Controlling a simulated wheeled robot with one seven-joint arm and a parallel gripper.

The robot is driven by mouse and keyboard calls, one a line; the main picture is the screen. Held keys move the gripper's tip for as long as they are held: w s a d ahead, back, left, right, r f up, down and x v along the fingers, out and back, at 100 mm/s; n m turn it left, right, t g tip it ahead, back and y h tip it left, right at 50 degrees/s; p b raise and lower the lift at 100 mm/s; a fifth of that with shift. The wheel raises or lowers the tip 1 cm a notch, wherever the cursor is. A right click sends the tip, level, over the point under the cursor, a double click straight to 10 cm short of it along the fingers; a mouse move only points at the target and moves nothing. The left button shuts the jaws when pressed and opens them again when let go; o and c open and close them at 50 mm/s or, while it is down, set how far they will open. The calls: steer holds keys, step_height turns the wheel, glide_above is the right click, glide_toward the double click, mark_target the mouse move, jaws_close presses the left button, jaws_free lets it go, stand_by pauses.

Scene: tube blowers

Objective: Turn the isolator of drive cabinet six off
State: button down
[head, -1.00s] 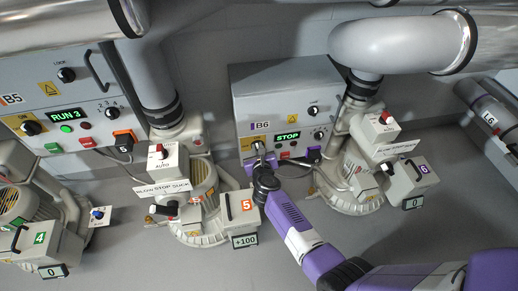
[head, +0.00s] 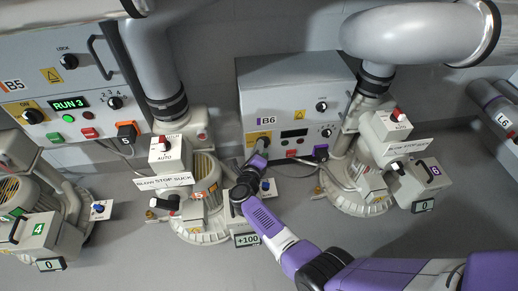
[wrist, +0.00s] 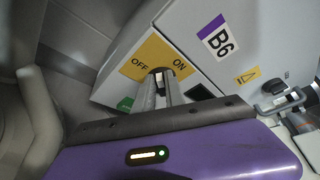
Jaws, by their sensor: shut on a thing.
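Drive cabinet six is the grey cabinet (head: 290,85) marked B6 in the head view; it also shows in the wrist view (wrist: 255,30). Its isolator knob (wrist: 158,75) sits on a yellow plate (wrist: 135,67) marked OFF and ON. My gripper (wrist: 160,92) is shut on the isolator knob. The fingers hide most of the knob, so its exact angle is hard to tell. In the head view my gripper (head: 261,148) reaches the cabinet's lower left front. The cabinet's display (head: 294,133) is dark.
Cabinet B5 (head: 85,75) at left shows RUN 3. Blower 5 (head: 203,185) stands just left of my arm, and blower 6 (head: 355,185) stands to its right. A large pipe (head: 410,38) hangs overhead. Open floor (head: 400,240) lies at the lower right.

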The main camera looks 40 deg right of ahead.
steer(key=shift+f+n, duration=0.15)
steer(key=shift+n, duration=0.15)
stand_by(0.4)
steer(key=c, duration=1.4)
jaws_free()
step_height(320, 180, up, 20)
steer(key=p, duration=1.2)
